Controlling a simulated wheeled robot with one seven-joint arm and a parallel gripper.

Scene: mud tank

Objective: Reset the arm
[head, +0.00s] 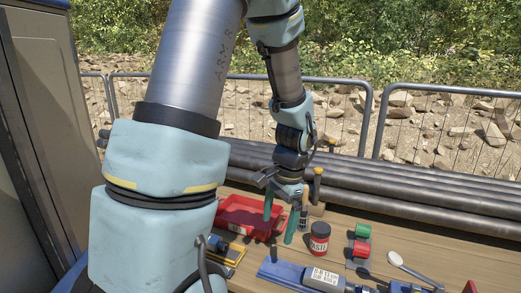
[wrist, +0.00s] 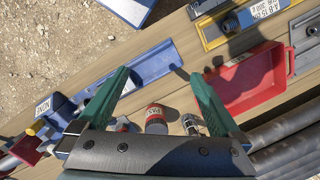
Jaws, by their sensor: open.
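My gripper (head: 279,224) hangs over the wooden bench, pointing down, with its two green fingers apart and nothing between them. My arm's large links hide the bench's left part in the head view.
A blue tray (head: 273,268) with a labelled bottle (head: 323,279) is at the front. A red-and-green item (head: 361,247) and a spoon (head: 412,269) lie to the right. Dark pipes (head: 420,205) and a metal fence (head: 372,120) run behind. A yellow-edged tray (wrist: 207,35) is near the red tray.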

